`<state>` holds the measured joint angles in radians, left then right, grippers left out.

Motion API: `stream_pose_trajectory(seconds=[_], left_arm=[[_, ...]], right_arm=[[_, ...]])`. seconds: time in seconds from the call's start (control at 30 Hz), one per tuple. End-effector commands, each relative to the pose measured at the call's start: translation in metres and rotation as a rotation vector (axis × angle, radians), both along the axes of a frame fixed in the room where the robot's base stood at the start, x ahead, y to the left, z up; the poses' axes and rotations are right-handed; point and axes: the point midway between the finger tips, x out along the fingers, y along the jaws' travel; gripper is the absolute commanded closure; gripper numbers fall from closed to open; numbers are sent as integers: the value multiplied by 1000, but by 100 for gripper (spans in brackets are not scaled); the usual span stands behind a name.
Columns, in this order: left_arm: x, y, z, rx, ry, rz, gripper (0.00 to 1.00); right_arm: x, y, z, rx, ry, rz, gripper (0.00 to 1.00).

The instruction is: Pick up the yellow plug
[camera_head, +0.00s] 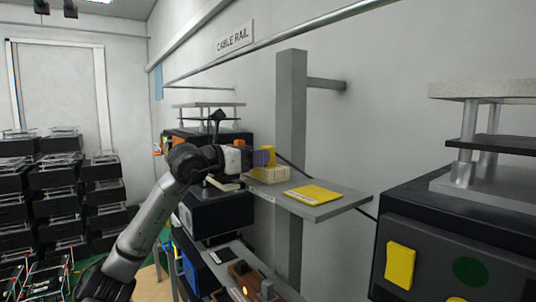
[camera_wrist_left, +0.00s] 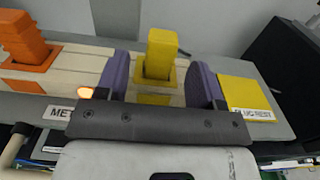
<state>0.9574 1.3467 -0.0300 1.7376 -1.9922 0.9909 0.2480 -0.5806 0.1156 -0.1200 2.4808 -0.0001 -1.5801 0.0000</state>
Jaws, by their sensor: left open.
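The yellow plug (camera_wrist_left: 162,52) stands upright in a yellow-rimmed slot of a beige block (camera_wrist_left: 182,78) on a grey shelf. In the head view, part of the plug (camera_head: 269,151) shows behind my left gripper (camera_head: 259,158). In the left wrist view, my left gripper (camera_wrist_left: 160,80) is open, with one purple finger on each side of the plug. Gaps show between the fingers and the plug; I cannot tell the exact depth. A flat yellow pad (camera_head: 313,194) lies on the shelf, right of the block. My right gripper is not in view.
An orange plug (camera_wrist_left: 24,38) stands in the block to the left. The grey shelf (camera_head: 338,207) has bare room around the pad. A grey post (camera_head: 291,110) rises behind it. A dark box with a yellow switch (camera_head: 400,265) stands at right.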

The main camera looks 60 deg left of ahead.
Motion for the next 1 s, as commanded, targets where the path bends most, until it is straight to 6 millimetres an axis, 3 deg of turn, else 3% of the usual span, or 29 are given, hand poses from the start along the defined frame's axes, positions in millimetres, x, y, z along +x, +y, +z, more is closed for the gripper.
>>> stream_pose_trajectory(seconds=[0.5, 0.83, 1.0], left_arm=[[50, 3, 1, -2, 0, -1, 38], [54, 3, -1, 0, -1, -1, 38], [54, 3, -1, 0, -1, -1, 54]], right_arm=[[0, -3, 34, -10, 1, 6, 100], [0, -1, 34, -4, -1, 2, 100], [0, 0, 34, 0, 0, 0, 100]])
